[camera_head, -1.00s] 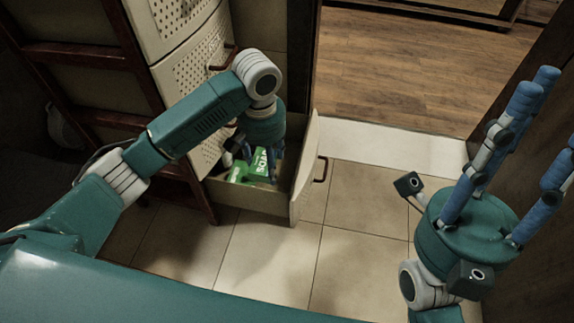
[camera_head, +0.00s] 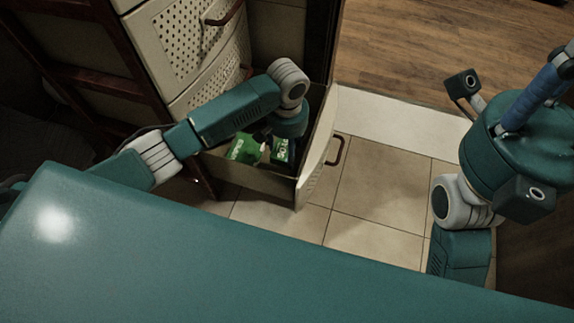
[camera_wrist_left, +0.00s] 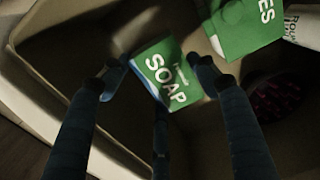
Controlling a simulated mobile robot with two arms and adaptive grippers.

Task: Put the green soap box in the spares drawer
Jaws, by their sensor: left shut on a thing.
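The green soap box (camera_wrist_left: 170,78), with SOAP in white on its face, is between the fingers of my left gripper (camera_wrist_left: 155,80), which is shut on it. In the head view the soap box (camera_head: 281,150) is inside the opened drawer (camera_head: 262,181), below my left wrist. The wrist view shows it tilted above the drawer floor; I cannot tell whether it touches the floor. My left gripper's fingers (camera_head: 268,136) are mostly hidden by the wrist and drawer. My right gripper (camera_head: 545,85) is up at the right, empty, its fingertips cut off by the frame.
Another green box (camera_head: 243,148), lettered ending in ES (camera_wrist_left: 245,27), lies in the drawer. A white roll-like item (camera_wrist_left: 302,25) and a dark round pinkish item (camera_wrist_left: 274,95) are beside it. Perforated drawer fronts (camera_head: 185,45) rise above. The tiled floor (camera_head: 375,200) is clear.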

